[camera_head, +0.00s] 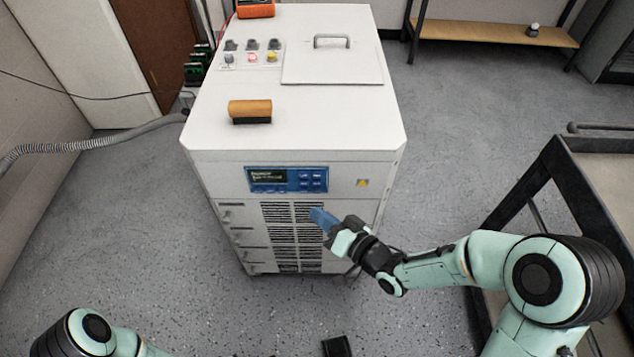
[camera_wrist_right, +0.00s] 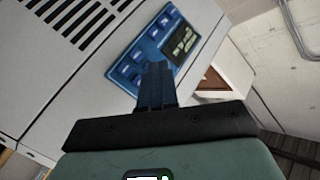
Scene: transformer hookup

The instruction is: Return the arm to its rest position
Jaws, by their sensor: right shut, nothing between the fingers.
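My right gripper (camera_head: 322,218) is in front of the white cabinet's vented front, just below its blue control panel (camera_head: 287,179). Its blue fingers are together with nothing between them. In the right wrist view the shut fingers (camera_wrist_right: 157,85) overlap the lower edge of the blue panel (camera_wrist_right: 160,45); I cannot tell whether they touch the cabinet. My right arm reaches in from the right. Part of my left arm shows at the bottom left, but its gripper is out of view.
The white cabinet (camera_head: 200,143) carries a brown-and-black block (camera_head: 250,111), several knobs, a handled lid (camera_head: 333,62) and an orange device (camera_head: 255,9). A dark-framed cart (camera_head: 565,190) stands at the right, near my right arm. A grey hose (camera_head: 90,144) runs left. Floor beside the cabinet is clear.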

